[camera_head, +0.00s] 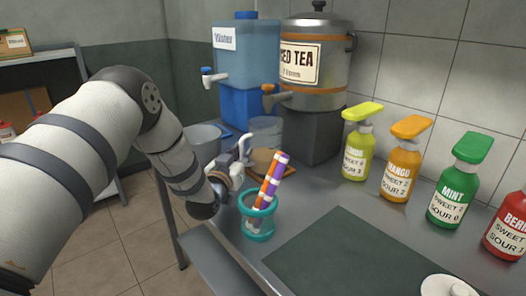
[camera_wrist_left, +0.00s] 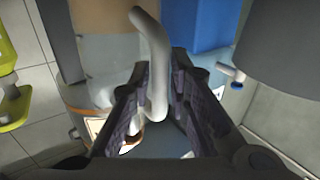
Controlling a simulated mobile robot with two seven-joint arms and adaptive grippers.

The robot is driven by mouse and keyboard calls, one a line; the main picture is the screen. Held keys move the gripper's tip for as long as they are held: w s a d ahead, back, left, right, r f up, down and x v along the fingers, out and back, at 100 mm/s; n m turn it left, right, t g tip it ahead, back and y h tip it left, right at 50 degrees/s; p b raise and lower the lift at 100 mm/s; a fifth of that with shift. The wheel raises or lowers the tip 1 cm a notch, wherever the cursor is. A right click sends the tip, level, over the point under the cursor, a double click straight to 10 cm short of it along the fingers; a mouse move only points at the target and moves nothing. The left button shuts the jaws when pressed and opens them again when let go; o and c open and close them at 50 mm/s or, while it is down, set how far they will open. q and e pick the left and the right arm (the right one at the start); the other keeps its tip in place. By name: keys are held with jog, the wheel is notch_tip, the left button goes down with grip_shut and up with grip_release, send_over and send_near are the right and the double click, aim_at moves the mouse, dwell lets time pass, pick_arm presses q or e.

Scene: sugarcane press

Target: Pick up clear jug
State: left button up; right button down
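The clear jug (camera_head: 266,130) stands on the counter in front of the dispensers, partly hidden by my left gripper. My left gripper (camera_head: 238,160) is at the jug's near left side. In the left wrist view a pale curved handle (camera_wrist_left: 154,60), which looks like the jug's, runs between the two dark fingers (camera_wrist_left: 160,85). The fingers are close in on both sides of it and look shut on it; exact contact is hard to see. My right gripper is not in view.
A teal holder (camera_head: 258,222) with striped sticks stands close to my left gripper. A blue water dispenser (camera_head: 246,55) and a tea urn (camera_head: 318,85) stand behind. Several pump bottles (camera_head: 402,165) line the wall.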

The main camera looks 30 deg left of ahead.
pick_arm(q)
jog(key=shift+w+r, duration=0.1)
grip_shut()
jog(key=shift+r, duration=0.25)
